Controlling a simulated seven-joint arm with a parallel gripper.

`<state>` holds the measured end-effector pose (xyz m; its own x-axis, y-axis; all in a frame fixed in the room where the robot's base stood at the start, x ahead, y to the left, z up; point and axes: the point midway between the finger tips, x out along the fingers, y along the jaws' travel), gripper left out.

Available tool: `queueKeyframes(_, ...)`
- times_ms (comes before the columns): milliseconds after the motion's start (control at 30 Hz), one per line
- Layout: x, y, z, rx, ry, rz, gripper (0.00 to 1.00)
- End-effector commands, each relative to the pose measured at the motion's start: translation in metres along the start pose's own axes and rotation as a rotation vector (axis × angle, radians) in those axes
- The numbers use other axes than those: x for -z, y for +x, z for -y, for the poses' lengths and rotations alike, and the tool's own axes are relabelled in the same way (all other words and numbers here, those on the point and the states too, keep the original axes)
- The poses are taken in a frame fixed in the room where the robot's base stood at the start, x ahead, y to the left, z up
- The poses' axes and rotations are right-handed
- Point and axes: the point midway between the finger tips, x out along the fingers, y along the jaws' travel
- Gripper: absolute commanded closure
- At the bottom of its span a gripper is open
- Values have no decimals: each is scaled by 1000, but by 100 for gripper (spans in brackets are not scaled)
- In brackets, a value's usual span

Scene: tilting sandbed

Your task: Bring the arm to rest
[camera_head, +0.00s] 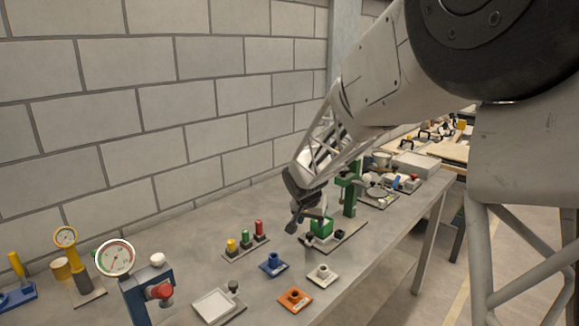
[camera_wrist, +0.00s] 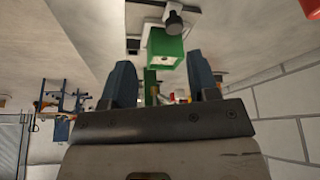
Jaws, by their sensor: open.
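My gripper (camera_head: 298,215) hangs over the grey workbench (camera_head: 190,240), in front of a green stand (camera_head: 350,192) with a green box (camera_head: 321,229) at its base. In the wrist view my gripper (camera_wrist: 163,80) shows two dark blue fingers spread apart. Nothing is held between them. The green box (camera_wrist: 165,48) appears beyond the fingertips, with a dark knob (camera_wrist: 174,20) on a pale plate above it in the picture. The head view is too small to tell the exact gap between the fingers and the box.
Red, green and yellow pegs (camera_head: 246,240) stand left of my gripper. Blue (camera_head: 273,263), white (camera_head: 322,275) and orange (camera_head: 295,299) socket plates lie in front. A gauge on a blue stand (camera_head: 115,258) is at the left. A block wall (camera_head: 150,130) runs behind the bench.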

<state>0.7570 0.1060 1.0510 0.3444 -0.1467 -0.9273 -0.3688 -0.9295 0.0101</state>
Motion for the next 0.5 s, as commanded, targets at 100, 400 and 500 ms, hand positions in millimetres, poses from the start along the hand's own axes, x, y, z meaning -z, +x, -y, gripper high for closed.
queueKeyframes(100, -9, -21, -19, 0, -12, 5, 45)
queueKeyframes(400, -45, -76, -75, -2, -61, 32, 45)
queueKeyframes(500, -60, -92, -92, -1, -79, 41, 45)
